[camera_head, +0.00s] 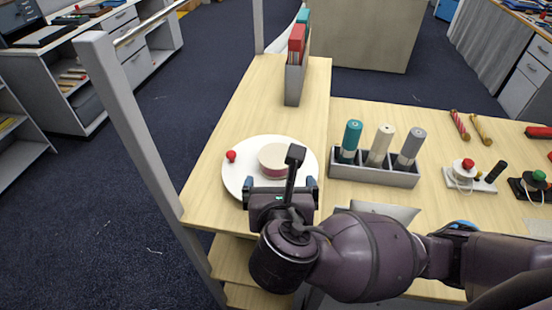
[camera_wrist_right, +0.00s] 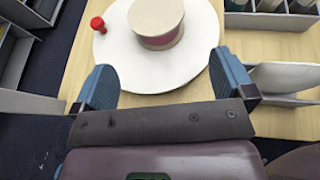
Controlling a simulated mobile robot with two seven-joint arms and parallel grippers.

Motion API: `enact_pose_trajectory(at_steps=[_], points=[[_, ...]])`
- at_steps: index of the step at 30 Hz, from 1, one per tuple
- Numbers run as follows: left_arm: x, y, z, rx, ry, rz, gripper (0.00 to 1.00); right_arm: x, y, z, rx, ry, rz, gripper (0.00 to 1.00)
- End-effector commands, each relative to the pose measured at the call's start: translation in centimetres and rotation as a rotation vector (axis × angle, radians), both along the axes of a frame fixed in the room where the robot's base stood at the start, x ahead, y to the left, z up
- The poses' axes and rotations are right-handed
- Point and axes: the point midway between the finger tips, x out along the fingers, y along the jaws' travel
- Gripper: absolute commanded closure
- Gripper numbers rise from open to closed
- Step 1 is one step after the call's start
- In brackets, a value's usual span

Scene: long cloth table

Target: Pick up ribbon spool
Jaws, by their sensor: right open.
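The ribbon spool (camera_head: 273,158), a cream cylinder with a pinkish band, sits upright on a round white plate (camera_head: 235,182) on the wooden table. In the right wrist view the spool (camera_wrist_right: 156,20) is at the top middle, ahead of the fingers. My right gripper (camera_head: 282,186) is over the near side of the plate, just short of the spool. In the wrist view its two blue fingers (camera_wrist_right: 162,85) are wide apart with nothing between them but the plate and table. My left gripper is not in view.
A small red knob (camera_head: 231,155) stands on the plate's left side. A grey rack (camera_head: 375,173) with teal, cream and grey rolls stands right of the plate. A grey holder (camera_head: 296,80) with red and teal items is farther back. Bare tabletop lies between plate and holder.

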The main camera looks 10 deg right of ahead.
Motion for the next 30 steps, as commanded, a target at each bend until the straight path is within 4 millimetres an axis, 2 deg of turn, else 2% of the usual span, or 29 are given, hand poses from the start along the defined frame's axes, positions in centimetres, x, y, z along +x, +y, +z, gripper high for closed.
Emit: enact_pose_trajectory(at_steps=[9,17,24,30], points=[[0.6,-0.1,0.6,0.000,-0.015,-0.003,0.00,3.8,-0.8,-1.5,-0.007,-0.001,0.000,0.00],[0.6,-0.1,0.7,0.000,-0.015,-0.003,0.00,5.4,-1.0,-2.0,-0.003,-0.001,0.002,0.00],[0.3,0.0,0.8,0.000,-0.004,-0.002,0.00,8.4,-1.4,-2.2,-0.004,0.000,0.001,0.00],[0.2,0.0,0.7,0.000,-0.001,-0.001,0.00,10.0,-1.7,-3.0,-0.001,0.000,0.002,0.00]])
